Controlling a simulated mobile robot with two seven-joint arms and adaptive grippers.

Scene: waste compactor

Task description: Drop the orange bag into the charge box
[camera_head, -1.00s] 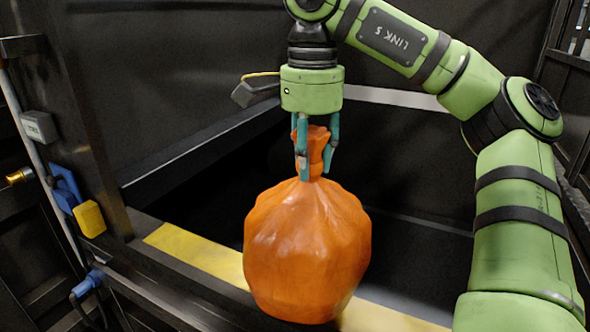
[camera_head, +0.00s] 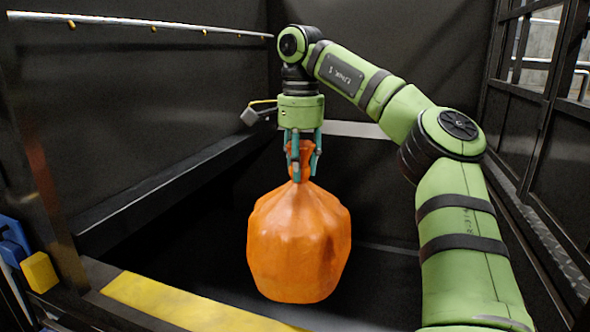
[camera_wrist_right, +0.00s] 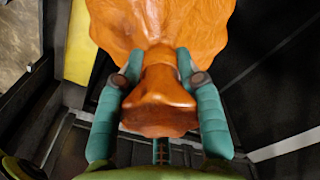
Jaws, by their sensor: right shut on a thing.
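The orange bag (camera_head: 298,245) hangs upright by its tied neck from my right gripper (camera_head: 302,168). The teal fingers are shut on the neck. In the right wrist view, the right gripper (camera_wrist_right: 158,85) has a finger on each side of the neck of the bag (camera_wrist_right: 160,25). The charge box (camera_head: 165,195) is the dark, open-topped space around and behind the bag. The bag appears over its opening, beyond the yellow-striped front edge. The bag hides part of the box floor. My left gripper is not in view.
A yellow strip (camera_head: 185,308) marks the box's front edge. A yellow block (camera_head: 39,272) and a blue fitting (camera_head: 13,240) sit at lower left. A pipe (camera_head: 140,22) runs along the upper left wall. A barred frame (camera_head: 525,110) stands at right.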

